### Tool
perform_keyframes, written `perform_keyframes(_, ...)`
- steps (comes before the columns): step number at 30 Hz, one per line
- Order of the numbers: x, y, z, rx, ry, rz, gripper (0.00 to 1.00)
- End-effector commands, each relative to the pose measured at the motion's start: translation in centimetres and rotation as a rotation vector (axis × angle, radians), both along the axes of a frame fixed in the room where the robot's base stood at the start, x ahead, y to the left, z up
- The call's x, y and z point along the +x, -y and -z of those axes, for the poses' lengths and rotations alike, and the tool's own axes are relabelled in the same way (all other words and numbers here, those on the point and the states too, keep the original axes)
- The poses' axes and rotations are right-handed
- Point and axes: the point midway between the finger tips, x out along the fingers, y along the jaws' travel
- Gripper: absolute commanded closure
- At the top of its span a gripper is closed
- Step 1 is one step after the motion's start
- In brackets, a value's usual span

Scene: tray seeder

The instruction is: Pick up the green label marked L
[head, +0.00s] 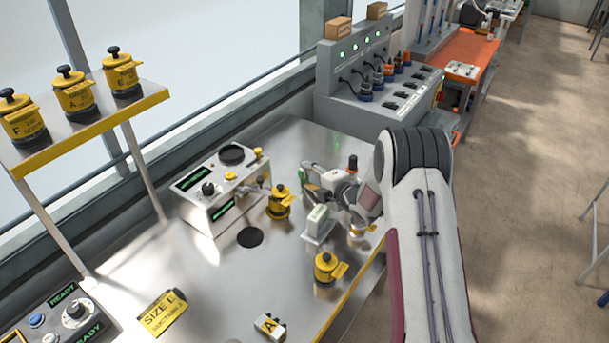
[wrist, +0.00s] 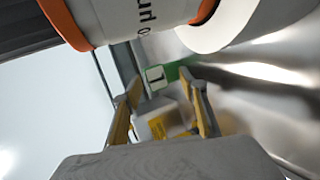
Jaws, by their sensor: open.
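The green label marked L (wrist: 156,75) shows in the wrist view just beyond my open fingertips, its L on a pale patch beside a green part. In the head view a small green piece (head: 303,174) stands at the tip of my gripper (head: 311,180); I cannot read a letter on it there. My gripper's two fingers also show in the wrist view (wrist: 163,90), spread apart on either side of a blurred grey and yellow thing. I cannot tell whether either finger touches the label.
A yellow pot with a black knob (head: 279,202) stands left of my gripper. A white block (head: 317,219) and another yellow pot (head: 326,267) stand nearer the front. A control box (head: 210,190) is behind on the left. The steel bench (head: 220,270) has clear room between them.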

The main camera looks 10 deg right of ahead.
Motion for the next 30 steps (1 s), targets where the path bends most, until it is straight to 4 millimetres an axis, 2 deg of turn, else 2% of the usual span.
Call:
perform_keyframes(19, 0.42, -0.16, 0.16, 0.001, 0.000, 0.000, 0.57)
perform_keyframes(22, 0.42, -0.15, 0.16, 0.001, 0.000, 0.000, 0.82)
perform_keyframes(24, 0.41, -0.16, 0.22, 0.000, -0.001, 0.000, 0.85)
perform_keyframes(30, 0.31, -0.17, 0.44, -0.001, -0.006, 0.001, 0.86)
